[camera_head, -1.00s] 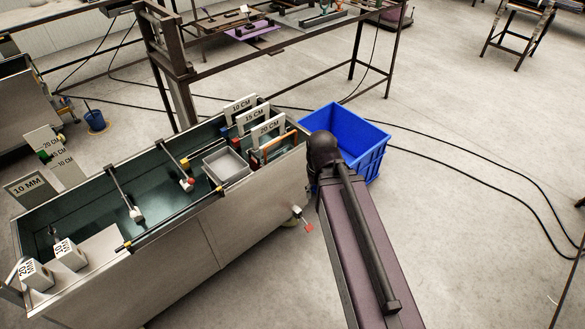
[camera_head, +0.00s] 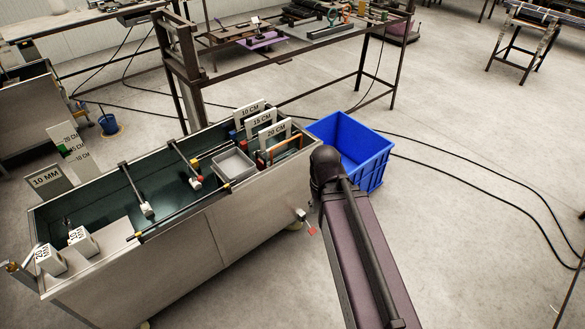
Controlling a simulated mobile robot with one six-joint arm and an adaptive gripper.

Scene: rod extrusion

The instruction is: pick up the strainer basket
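A grey, square, open-topped container (camera_head: 233,166) sits at the right part of the long metal water tank (camera_head: 205,240). It looks like the strainer basket, though I cannot make out any holes. An orange handle or bar (camera_head: 285,148) shows just right of it, at the tank's right end; what it belongs to is unclear. My arm reaches up from the bottom of the picture to a dark joint right of the tank. My gripper is not visible, so I cannot see whether it is open or holds anything.
A blue crate (camera_head: 382,158) stands on the floor right of the tank, close behind my arm. Dark rods with clamps cross the tank top. Upright size signs (camera_head: 265,121) stand at its far edge. A metal-framed table (camera_head: 300,50) stands behind. Black cables cross the open floor at right.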

